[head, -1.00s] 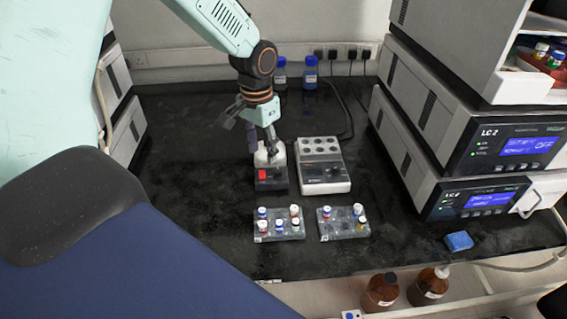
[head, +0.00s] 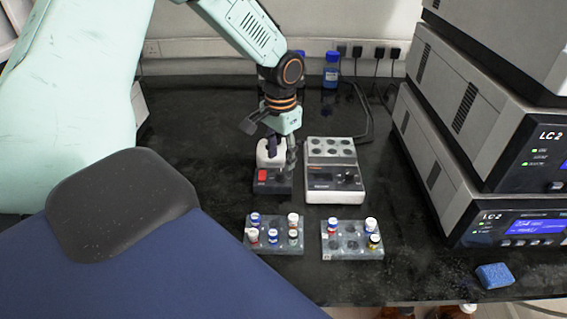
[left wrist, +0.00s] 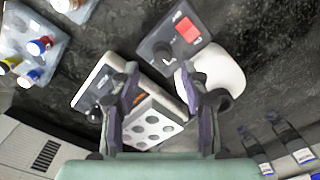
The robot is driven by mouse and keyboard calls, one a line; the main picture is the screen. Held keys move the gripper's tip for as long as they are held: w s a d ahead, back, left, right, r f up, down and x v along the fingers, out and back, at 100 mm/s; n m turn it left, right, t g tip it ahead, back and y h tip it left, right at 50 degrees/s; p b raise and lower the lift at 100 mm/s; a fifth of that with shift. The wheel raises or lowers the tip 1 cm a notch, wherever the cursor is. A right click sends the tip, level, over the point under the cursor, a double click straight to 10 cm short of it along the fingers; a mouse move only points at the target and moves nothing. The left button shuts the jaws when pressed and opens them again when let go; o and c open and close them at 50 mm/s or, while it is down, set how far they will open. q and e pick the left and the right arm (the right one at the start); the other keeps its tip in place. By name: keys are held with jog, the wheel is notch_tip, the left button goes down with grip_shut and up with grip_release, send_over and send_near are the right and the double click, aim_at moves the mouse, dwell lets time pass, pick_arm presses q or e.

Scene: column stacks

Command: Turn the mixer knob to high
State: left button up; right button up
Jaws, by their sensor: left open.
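The mixer (head: 272,186) is a small device with a black front, a red switch (head: 262,175) and a white rounded top (head: 268,155). It stands on the dark bench, and it also shows at the top of the left wrist view (left wrist: 178,38). Its dark knob (left wrist: 163,52) is beside the red switch in the left wrist view. My left gripper (head: 282,154) points down over the mixer, its fingers partly hiding the top and knob area. In the left wrist view the gripper (left wrist: 165,100) has its fingers wide apart with nothing between them. My right gripper is out of view.
A grey-white block heater (head: 332,172) with wells and a dark knob stands just right of the mixer. Two vial racks (head: 274,240) (head: 351,246) are in front. Stacked LC units (head: 500,180) rise at right, with a blue sponge (head: 494,275) before them.

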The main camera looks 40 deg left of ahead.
aim_at(281, 172)
pick_arm(q)
jog(key=f, duration=0.3)
jog(key=f+b, duration=0.1)
jog(key=shift+w+a+f, duration=0.1)
jog(key=shift+a+f, duration=0.15)
jog(key=shift+f, duration=0.1)
jog(key=shift+d, duration=0.15)
jog(key=shift+f, duration=0.1)
jog(key=c, duration=0.3)
grip_shut()
